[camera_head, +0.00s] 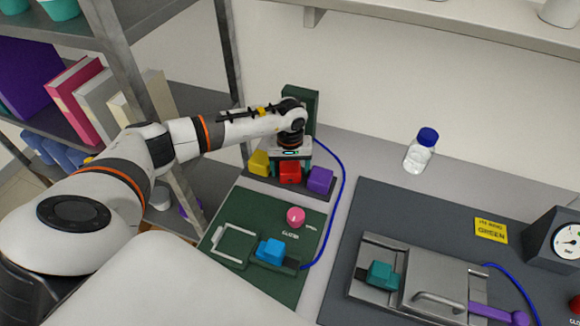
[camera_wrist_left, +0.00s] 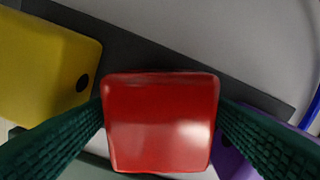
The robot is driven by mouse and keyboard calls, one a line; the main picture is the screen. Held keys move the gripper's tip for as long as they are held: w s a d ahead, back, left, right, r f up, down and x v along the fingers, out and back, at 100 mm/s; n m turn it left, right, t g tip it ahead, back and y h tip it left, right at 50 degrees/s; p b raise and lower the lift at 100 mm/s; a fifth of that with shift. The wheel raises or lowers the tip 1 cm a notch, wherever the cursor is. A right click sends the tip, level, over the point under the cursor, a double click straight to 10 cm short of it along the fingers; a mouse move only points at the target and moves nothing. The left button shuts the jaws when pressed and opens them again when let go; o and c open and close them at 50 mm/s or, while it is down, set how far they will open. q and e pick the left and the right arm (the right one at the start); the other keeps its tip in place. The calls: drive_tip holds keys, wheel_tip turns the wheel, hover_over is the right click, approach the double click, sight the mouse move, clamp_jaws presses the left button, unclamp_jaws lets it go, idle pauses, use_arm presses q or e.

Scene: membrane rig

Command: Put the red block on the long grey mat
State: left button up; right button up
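The red block (camera_head: 290,172) stands in a row between a yellow block (camera_head: 258,163) and a purple block (camera_head: 320,180), over a long dark grey strip (camera_head: 332,195). My left gripper (camera_head: 290,160) points straight down on the red block. In the left wrist view the red block (camera_wrist_left: 160,120) fills the middle, with the green ridged fingers flush against both sides. The gripper looks shut on it. I cannot tell whether the block is clear of the strip. A larger dark grey mat (camera_head: 350,225) lies at the right. My right gripper is not in view.
A green board (camera_head: 300,215) with a blue block (camera_head: 271,251) and pink knob (camera_head: 296,216) lies in front. The right mat bears a metal plate with a teal block (camera_head: 382,275) and a gauge (camera_head: 560,240). A blue-capped bottle (camera_head: 421,150) stands behind. A blue cable (camera_head: 342,180) curves past.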

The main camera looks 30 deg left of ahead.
sight(290, 166)
use_arm(q)
drive_tip(key=shift+r, duration=0.1)
drive_tip(key=shift+r, duration=0.2)
wheel_tip(290, 166, up, 12)
drive_tip(key=b, duration=0.4)
drive_tip(key=shift+f, duration=0.15)
